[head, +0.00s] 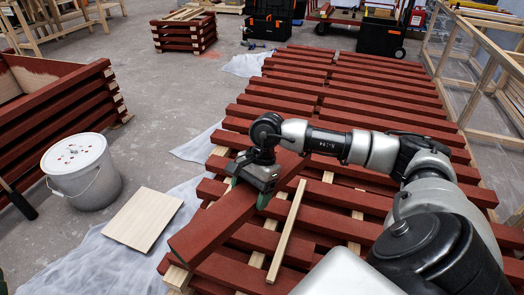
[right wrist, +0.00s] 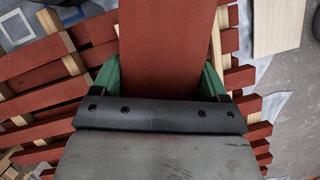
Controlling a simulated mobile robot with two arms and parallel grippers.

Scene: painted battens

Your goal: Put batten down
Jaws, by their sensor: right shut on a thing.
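A wide red-painted batten (head: 215,225) lies diagonally over the near left part of a stack of red battens (head: 350,115). My right gripper (head: 252,187) is shut on this batten, with one green finger on each side of it. In the right wrist view the batten (right wrist: 167,45) runs straight out between the green fingers. Whether it touches the battens beneath or hangs just above them, I cannot tell. The palm hides part of it. My left gripper is not in view.
Another red stack (head: 60,95) is at the far left. A wooden frame (head: 480,60) stands at the right. Bare floor (head: 150,90) lies between the stacks.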

